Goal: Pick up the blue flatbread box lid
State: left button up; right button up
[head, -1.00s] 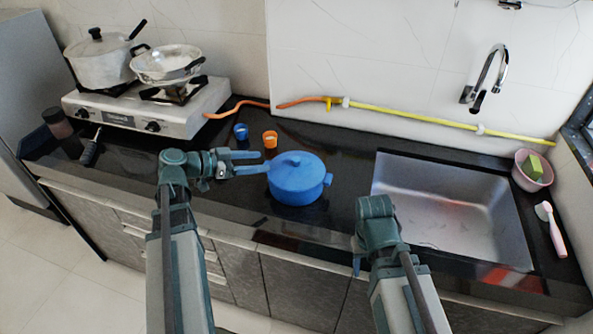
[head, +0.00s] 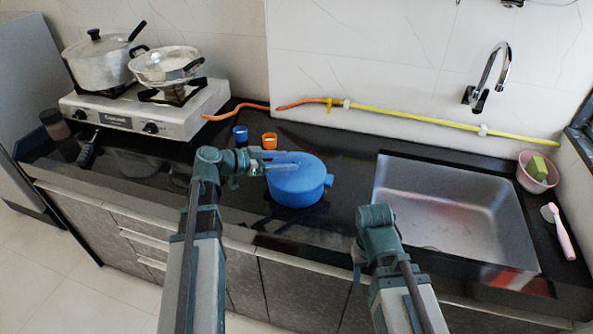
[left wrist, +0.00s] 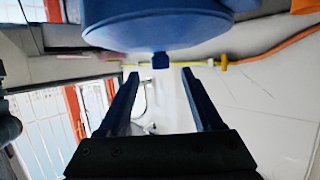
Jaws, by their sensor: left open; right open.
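The blue flatbread box (head: 297,194) is a round pot-like box with side handles, standing on the dark counter left of the sink. Its blue lid (head: 314,168) is on top. My left gripper (head: 295,163) is open and reaches over the lid from the left. In the left wrist view, the lid's small knob (left wrist: 160,61) shows just beyond and between the open fingertips (left wrist: 160,75), seemingly not touched. In the head view the fingers hide the knob. My right gripper (head: 357,264) is low in front of the counter edge, mostly hidden by its own arm.
A blue cup (head: 240,133) and an orange cup (head: 269,141) stand behind the box. A stove (head: 120,118) with two pots is at the back left. The sink (head: 450,215) is to the right. A hose (head: 410,115) runs along the wall.

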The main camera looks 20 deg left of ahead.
aim_at(295, 160)
pick_arm(q)
jog(key=b+x, duration=0.1)
jog(key=x, duration=0.3)
jog(key=shift+w+d+f, duration=0.15)
jog(key=shift+w+d, duration=0.1)
grip_shut()
